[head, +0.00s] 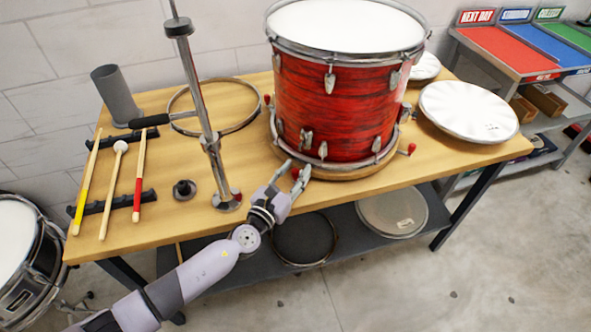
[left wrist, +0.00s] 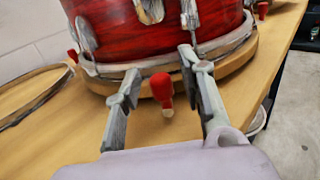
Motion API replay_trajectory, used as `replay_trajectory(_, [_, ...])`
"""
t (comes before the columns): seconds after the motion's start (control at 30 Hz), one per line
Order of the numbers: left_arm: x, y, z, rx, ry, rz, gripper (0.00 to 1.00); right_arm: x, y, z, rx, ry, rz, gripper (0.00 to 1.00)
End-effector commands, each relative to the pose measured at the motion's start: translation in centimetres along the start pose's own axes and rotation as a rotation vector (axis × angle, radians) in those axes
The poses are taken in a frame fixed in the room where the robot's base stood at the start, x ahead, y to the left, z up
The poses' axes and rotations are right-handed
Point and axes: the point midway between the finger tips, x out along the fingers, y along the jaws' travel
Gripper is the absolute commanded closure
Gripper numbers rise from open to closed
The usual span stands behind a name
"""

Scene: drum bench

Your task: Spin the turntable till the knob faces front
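A red drum (head: 335,105) stands upright on a round wooden turntable (head: 345,172) on the bench. Red knobs stick out around its base: one at the front (head: 295,173), one at the right (head: 411,149) and one at the left (head: 267,100). My left gripper (head: 293,168) is at the turntable's front edge. In the left wrist view its two fingers (left wrist: 160,66) are spread apart, with the front red knob (left wrist: 162,87) between them and gaps on both sides. The right gripper is not in view.
A metal stand post (head: 202,120) rises left of the drum, near a hoop (head: 235,128). Drumsticks and a mallet (head: 113,190) lie on black racks at the left. A white drumhead (head: 468,110) lies right of the drum. The front right bench top is clear.

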Motion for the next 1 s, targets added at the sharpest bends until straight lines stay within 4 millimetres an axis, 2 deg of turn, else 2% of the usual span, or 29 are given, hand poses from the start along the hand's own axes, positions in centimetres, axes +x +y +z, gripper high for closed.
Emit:
replay_trajectory(0.13, [0.70, -0.01, -0.02, 0.000, 0.001, 0.000, 0.63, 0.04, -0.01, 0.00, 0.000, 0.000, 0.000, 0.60])
replay_trajectory(0.37, [0.75, 0.00, 0.02, 0.000, 0.000, 0.000, 0.63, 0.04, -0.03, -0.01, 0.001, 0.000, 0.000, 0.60])
replay_trajectory(0.93, [0.72, 0.03, 0.02, 0.000, 0.000, 0.001, 1.00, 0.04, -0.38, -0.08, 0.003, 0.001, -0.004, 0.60])
replay_trajectory(1.0, [0.72, 0.03, 0.02, 0.000, 0.000, 0.001, 1.00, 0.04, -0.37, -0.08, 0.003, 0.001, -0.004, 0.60])
